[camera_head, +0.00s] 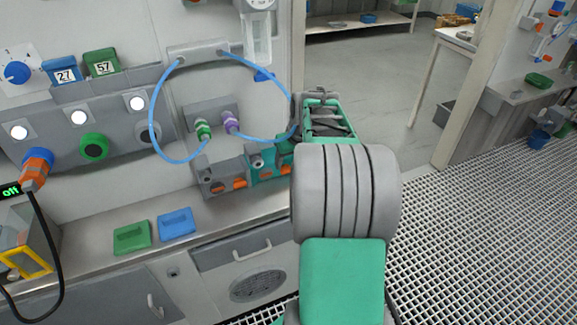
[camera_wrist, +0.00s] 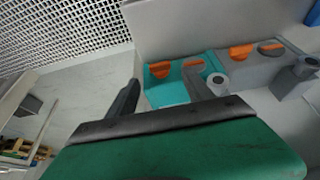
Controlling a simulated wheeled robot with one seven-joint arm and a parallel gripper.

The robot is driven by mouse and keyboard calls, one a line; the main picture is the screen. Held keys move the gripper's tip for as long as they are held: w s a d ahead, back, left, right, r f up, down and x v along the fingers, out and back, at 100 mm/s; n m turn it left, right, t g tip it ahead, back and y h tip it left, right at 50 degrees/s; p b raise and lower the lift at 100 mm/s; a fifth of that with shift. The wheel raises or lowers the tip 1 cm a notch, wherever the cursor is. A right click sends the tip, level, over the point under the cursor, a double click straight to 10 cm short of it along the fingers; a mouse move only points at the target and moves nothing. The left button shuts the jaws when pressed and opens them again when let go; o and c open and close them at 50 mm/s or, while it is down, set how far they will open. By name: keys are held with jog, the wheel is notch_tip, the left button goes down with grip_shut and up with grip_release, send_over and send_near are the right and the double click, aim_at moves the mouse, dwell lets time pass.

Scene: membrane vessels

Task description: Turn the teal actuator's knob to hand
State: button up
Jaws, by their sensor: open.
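The teal actuator (camera_head: 265,170) is mounted low on the wall panel, just left of my arm in the head view. It has orange parts on its front and a round grey knob (camera_head: 257,162) at its left end. In the wrist view, the teal actuator (camera_wrist: 170,90) lies ahead of my gripper (camera_wrist: 163,76), whose two fingers are spread apart and empty. There the pale knob (camera_wrist: 217,84) is just right of the right-hand finger, and I cannot tell whether they touch. The knob's setting is too small to read. My arm hides the teal actuator's right end in the head view.
A grey actuator (camera_head: 225,178) with orange parts adjoins the teal one. Blue hoses loop above from a green fitting (camera_head: 203,130) and a purple fitting (camera_head: 231,122). Green (camera_head: 132,238) and blue (camera_head: 175,224) blocks lie on the counter. Open floor is to the right.

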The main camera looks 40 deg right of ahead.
aim_at(287, 169)
jog(key=x, duration=0.5)
jog(key=shift+f, duration=0.15)
grip_shut()
dwell(0.4)
